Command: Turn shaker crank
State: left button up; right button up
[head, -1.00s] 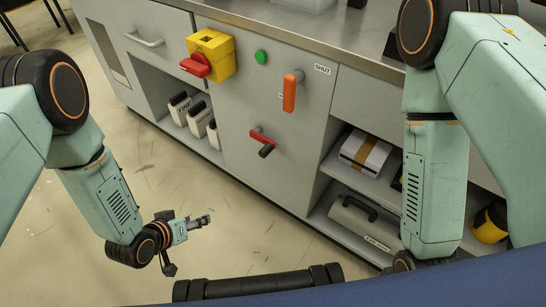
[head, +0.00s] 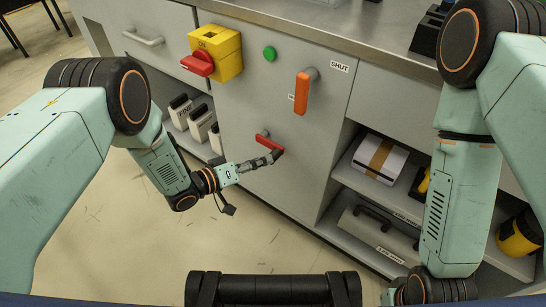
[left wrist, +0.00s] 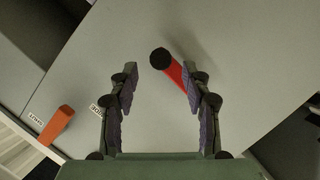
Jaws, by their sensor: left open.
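The shaker crank (head: 268,143) is a red arm with a black knob on the grey cabinet front, below the orange handle. It also shows in the left wrist view (left wrist: 174,73), with its black knob toward the camera. My left gripper (head: 272,157) is at the crank in the head view and partly overlaps its knob end. In the left wrist view the left gripper (left wrist: 160,95) is open, and the knob lies between the lines of its fingers, a little beyond the tips. I cannot tell whether a finger touches the red arm. My right gripper is not visible.
An orange handle (head: 302,92) marked SHUT, a green button (head: 269,54) and a yellow box with a red knob (head: 217,52) are on the panel. Open shelves at right hold a white box (head: 379,159) and a grey case (head: 371,230).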

pick_arm(q)
jog(key=b+x, duration=0.1)
jog(key=x, duration=0.3)
jog(key=shift+d+f, duration=0.15)
jog(key=shift+f, duration=0.05)
jog(key=shift+w+d+f+b, duration=0.1)
jog(key=shift+w+d+b, duration=0.35)
jog(key=shift+c, duration=0.3)
